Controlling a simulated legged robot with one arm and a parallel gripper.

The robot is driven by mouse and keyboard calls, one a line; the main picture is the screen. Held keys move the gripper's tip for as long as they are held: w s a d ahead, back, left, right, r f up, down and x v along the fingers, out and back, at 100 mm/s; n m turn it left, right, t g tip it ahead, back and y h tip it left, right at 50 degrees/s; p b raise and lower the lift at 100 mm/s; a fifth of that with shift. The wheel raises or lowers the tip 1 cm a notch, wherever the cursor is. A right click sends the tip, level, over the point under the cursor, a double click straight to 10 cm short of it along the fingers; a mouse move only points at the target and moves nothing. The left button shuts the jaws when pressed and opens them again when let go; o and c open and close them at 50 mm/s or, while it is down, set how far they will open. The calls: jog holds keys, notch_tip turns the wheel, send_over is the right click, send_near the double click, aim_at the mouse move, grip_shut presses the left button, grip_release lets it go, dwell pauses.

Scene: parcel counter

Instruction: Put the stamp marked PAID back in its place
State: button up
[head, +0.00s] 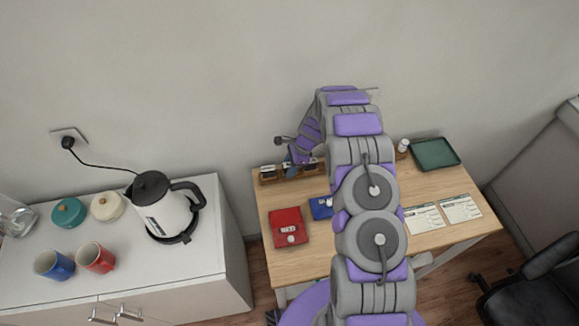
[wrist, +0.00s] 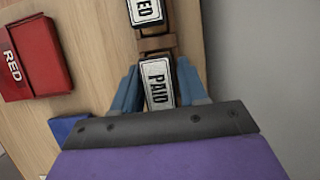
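The PAID stamp (wrist: 158,86) shows its white label with black letters in the wrist view. My gripper (wrist: 159,78) has a blue finger on each side of it and appears shut on it. The stamp is at the wooden stamp rack (wrist: 158,43). Its lower part is hidden, so I cannot tell whether it touches the rack. Another stamp (wrist: 146,10), with a label ending in ED, sits farther along the rack. In the head view my gripper (head: 299,158) is over the rack (head: 268,179) at the back of the wooden desk.
A red case marked RED (head: 287,228) and a blue pad (head: 321,207) lie in front of the rack. A green tray (head: 435,153) and printed forms (head: 460,208) lie on the right of the desk. The kettle (head: 160,210) and mugs stand on the separate white cabinet.

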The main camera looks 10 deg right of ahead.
jog(key=shift+o, duration=0.5)
jog(key=shift+p+v, duration=1.25)
jog(key=shift+v, duration=1.45)
jog(key=shift+o, duration=0.5)
jog(key=shift+f, duration=0.1)
jog(key=o, duration=0.5)
jog(key=shift+c, duration=0.2)
jog(key=p+v, duration=0.1)
jog(key=v, duration=1.6)
jog(key=shift+p, duration=0.3)
